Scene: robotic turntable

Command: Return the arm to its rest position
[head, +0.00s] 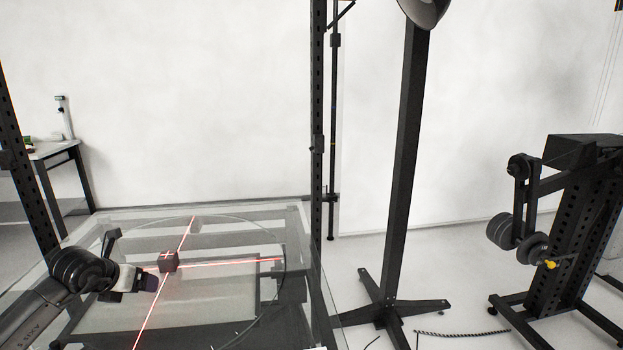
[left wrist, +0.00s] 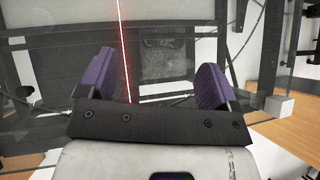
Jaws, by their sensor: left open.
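My left arm (head: 58,298) reaches in from the lower left of the head view, low over the glass turntable (head: 215,312). Its gripper (head: 146,281) is close to a small dark cube (head: 168,262), on the near-left side of it. In the left wrist view the two purple finger pads (left wrist: 155,82) stand wide apart, so the gripper is open. A dark, blurred square patch (left wrist: 165,60) shows beyond the gap; I cannot tell whether it is the cube. Nothing is visibly held. My right gripper is out of view.
Red laser lines (head: 230,263) cross at the cube. A dark upright frame post (head: 318,150) stands at the table's right edge. A lamp stand (head: 400,170) and a black wheeled machine (head: 570,220) stand farther right. A side table (head: 50,150) is at the far left.

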